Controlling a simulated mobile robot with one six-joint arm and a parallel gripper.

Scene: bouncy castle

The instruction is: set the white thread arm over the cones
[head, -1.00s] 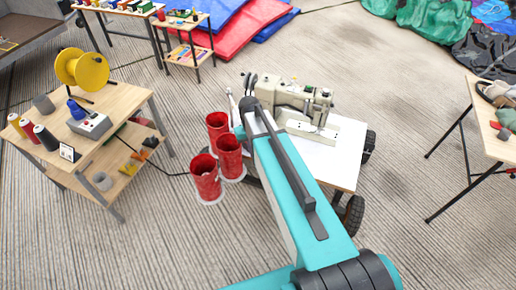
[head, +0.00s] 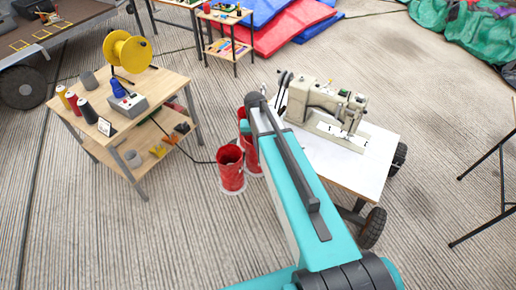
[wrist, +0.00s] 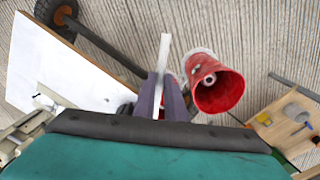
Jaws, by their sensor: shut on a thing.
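Two red cones (head: 231,168) with pale bases show left of my arm in the head view, the second (head: 250,155) partly behind the arm. In the wrist view one red cone (wrist: 220,88) is just right of my gripper (wrist: 160,82), close to the fingers. My gripper is shut on a white bar, the thread arm (wrist: 164,50), which sticks out beyond the fingertips. In the head view my own arm hides the gripper and the bar. I cannot tell whether the bar is over any cone.
A sewing machine (head: 325,105) stands on a wheeled white-topped table (head: 375,150) to the right. A wooden bench (head: 165,88) with a yellow spool (head: 130,52) and thread cones stands left. A cable crosses the floor between them. Another table's edge and legs show at far right.

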